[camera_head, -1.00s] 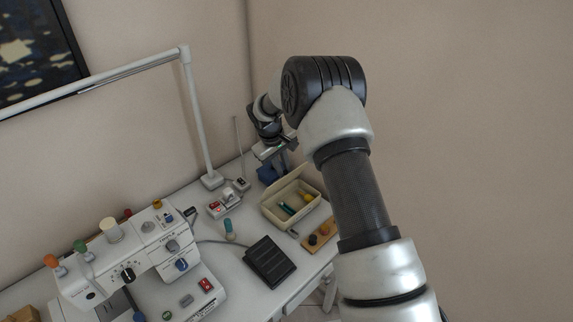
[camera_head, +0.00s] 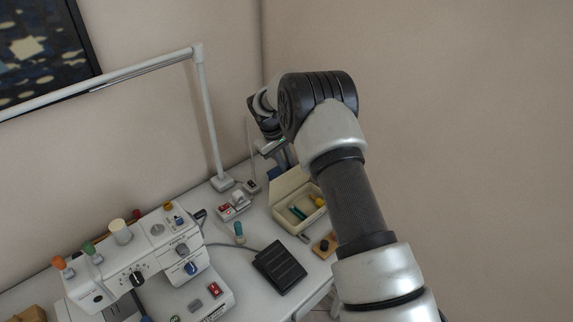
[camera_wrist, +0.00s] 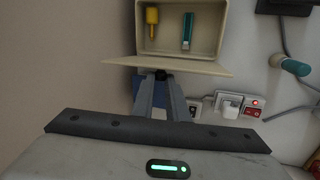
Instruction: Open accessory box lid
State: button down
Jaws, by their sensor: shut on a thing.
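The cream accessory box (camera_head: 300,228) stands on the white table beside my arm, its lid (camera_head: 287,187) raised and tilted up at the back. My forearm hides the box's right part. In the wrist view the lid (camera_wrist: 185,66) shows nearly edge-on, with the open box (camera_wrist: 208,48) beyond it. A yellow-handled tool (camera_wrist: 152,20) and a teal-handled tool (camera_wrist: 187,30) lie inside. My gripper (camera_wrist: 160,77) is shut on a small dark part at the lid's edge. In the head view my gripper (camera_head: 283,160) is behind the lid, partly hidden.
A black pedal (camera_head: 279,267) lies in front of the box, and a wooden piece with dark knobs (camera_head: 323,246) beside it. A lamp post (camera_head: 211,125), a red-switched power strip (camera_head: 233,207) and a sewing machine (camera_head: 150,262) stand to the left. Walls are close behind.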

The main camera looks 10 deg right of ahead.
jog(key=shift+a, duration=0.2)
jog(key=c, duration=1.7)
grip_release()
jog(key=shift+w+f, duration=0.1)
jog(key=shift+c, duration=0.2)
jog(key=shift+d, duration=0.1)
jog(key=v, duration=1.7)
jog(key=shift+r, duration=0.3)
